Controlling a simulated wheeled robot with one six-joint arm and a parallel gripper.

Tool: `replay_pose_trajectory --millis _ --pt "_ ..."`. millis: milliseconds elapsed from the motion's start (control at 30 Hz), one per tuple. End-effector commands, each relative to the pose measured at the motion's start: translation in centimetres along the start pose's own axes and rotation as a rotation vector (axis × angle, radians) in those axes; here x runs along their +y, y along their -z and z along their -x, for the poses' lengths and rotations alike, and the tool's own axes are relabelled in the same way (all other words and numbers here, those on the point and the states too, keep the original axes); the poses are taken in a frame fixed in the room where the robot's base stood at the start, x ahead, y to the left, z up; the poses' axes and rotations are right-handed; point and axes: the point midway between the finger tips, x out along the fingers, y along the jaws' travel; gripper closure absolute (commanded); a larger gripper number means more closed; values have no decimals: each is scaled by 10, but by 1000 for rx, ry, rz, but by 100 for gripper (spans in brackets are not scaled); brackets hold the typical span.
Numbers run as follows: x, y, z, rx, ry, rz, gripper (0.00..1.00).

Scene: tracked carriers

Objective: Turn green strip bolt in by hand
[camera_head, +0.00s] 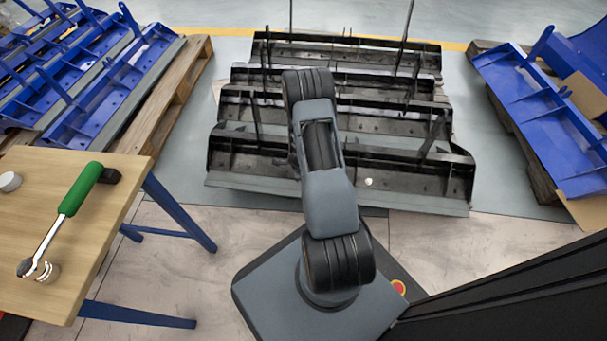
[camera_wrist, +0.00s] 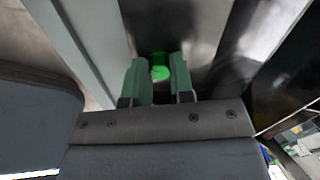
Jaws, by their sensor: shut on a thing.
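In the wrist view, my gripper (camera_wrist: 157,64) has its two grey-green fingers on either side of a bright green bolt head (camera_wrist: 160,73). The gripper is shut on this bolt, at a dark metal face of a carrier. The bolt's shank and its hole are hidden, so I cannot tell how deep it sits. In the head view, my arm reaches over the black carriers (camera_head: 440,207) and hides the gripper and the green bolt. A small pale round spot (camera_head: 369,181) shows on the front carrier, right of my arm.
Blue carriers lie on pallets at the left (camera_head: 100,100) and right (camera_head: 540,125). Thin dark uprights rise from the black carriers.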

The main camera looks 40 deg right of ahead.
Motion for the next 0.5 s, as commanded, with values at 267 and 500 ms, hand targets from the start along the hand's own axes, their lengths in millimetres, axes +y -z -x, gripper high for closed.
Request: replay_pose_trajectory --millis 267,500 --pt "0 0 0 0 1 -231 100" --pt "0 0 0 -1 1 -626 100"
